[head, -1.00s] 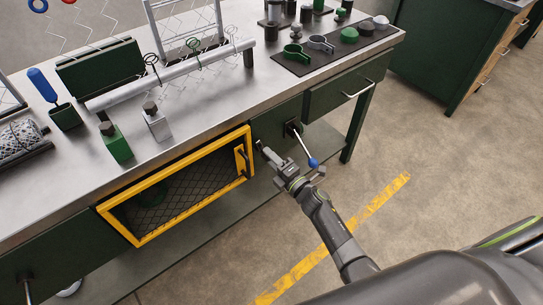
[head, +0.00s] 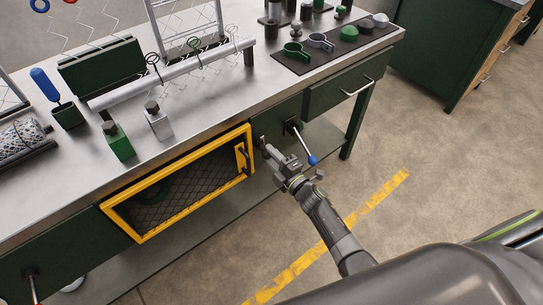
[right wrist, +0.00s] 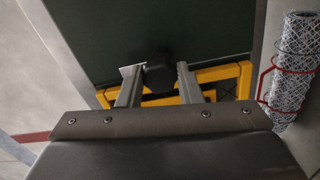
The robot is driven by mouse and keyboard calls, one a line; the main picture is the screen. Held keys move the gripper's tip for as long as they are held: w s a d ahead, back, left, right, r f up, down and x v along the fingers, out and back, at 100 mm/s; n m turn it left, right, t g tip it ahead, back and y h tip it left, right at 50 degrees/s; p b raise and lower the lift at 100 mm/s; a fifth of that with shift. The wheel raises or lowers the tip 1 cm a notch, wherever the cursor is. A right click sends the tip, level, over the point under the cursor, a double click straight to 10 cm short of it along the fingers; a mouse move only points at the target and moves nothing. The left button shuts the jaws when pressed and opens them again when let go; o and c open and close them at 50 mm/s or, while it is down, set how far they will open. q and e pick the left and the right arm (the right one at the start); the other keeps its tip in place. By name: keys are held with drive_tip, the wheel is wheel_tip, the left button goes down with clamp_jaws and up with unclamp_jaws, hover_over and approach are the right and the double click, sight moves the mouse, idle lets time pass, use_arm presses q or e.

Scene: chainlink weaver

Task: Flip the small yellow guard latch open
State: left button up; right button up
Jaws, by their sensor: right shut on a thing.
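My right gripper (head: 267,150) is at the green panel just right of the guard. In the right wrist view its two fingers (right wrist: 158,84) are on either side of a dark round knob (right wrist: 160,68), shut on it. The yellow frame shows behind the fingers in that view (right wrist: 232,72). I cannot make out a separate yellow latch; the fingers cover much of that spot. My left gripper is not in view.
A lever with a blue tip (head: 312,160) sticks out just right of my right gripper. A drawer with a bar handle (head: 357,87) is further right. The bench top (head: 200,115) holds bottles, a roller and cups. The floor in front is clear.

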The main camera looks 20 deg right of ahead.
drive_tip(key=o, duration=1)
drive_tip(key=shift+s+d, duration=0.1)
drive_tip(key=shift+s, duration=0.05)
drive_tip(key=v, duration=1.7)
drive_tip(key=shift+s, duration=0.15)
